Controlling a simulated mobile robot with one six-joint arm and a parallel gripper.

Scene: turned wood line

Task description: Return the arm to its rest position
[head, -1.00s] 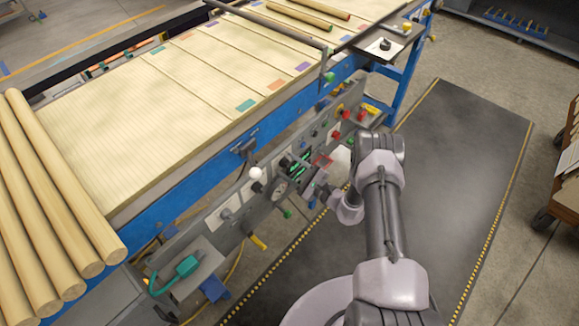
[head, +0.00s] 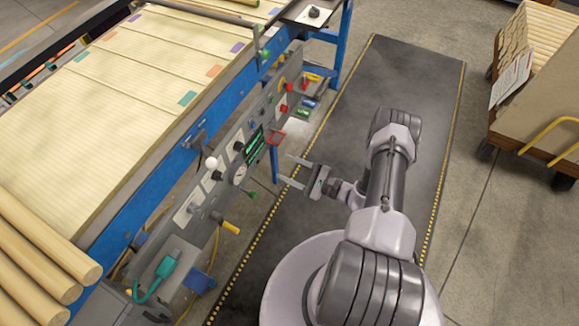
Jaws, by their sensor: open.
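My gripper (head: 292,171) is in the head view, over the left edge of the dark floor mat. Its two thin fingers point left toward the control panel and stand apart, with nothing between them. My arm (head: 385,180) is bent above the mat. The control panel (head: 226,190) on the side of the blue-framed table carries knobs, a gauge, a green-lit display and coloured buttons. A gap shows between the fingertips and the panel.
The table (head: 120,105) with its pale ribbed top runs along the left, with wooden poles (head: 35,245) at its near end. A cart (head: 535,100) loaded with wood stands at the right. The dark mat (head: 400,75) is clear beyond my arm.

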